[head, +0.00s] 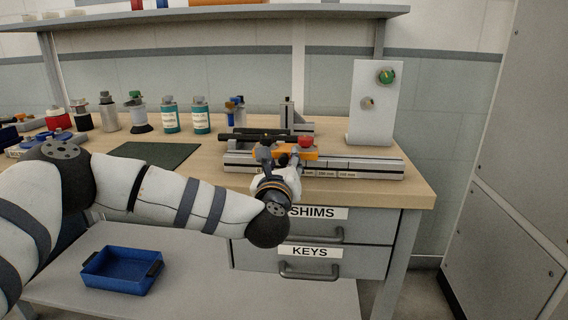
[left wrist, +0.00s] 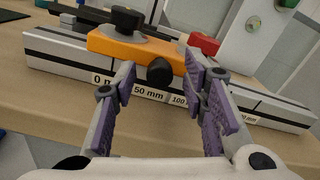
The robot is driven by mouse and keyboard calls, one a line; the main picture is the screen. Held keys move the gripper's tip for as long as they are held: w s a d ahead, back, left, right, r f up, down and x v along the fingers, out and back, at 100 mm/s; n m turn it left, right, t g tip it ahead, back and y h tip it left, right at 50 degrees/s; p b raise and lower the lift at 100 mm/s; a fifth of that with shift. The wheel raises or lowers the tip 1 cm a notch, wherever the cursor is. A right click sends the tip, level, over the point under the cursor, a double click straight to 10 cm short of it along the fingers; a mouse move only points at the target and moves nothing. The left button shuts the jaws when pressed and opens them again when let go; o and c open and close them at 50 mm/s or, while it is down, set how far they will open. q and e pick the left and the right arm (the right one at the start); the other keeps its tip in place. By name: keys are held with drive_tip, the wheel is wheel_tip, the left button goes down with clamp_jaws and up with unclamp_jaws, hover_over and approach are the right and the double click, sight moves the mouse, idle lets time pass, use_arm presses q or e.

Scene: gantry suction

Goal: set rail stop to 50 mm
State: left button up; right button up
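The orange rail stop (left wrist: 140,52) sits on the grey rail (left wrist: 60,60); in the head view the stop (head: 309,154) is partly hidden by my left gripper. It has a black knob (left wrist: 126,18) on top and a black front knob (left wrist: 159,72). A red knob (left wrist: 204,43) shows at its right end. Labels for 0, 50 (left wrist: 149,92) and 100 mm run below the stop, which spans above the 50 mm label; its exact setting cannot be read. My left gripper (head: 283,158) is open in front of the rail, fingers apart around the front knob's line. My right gripper is not in view.
A white panel (head: 375,110) with a green knob stands behind the rail's right end. Bottles (head: 170,120) and a dark mat (head: 152,154) lie to the left. Drawers (head: 330,237) are below the bench front. A blue tray (head: 121,271) sits on the lower shelf.

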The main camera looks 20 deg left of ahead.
use_arm(q)
drive_tip(key=v, duration=1.2)
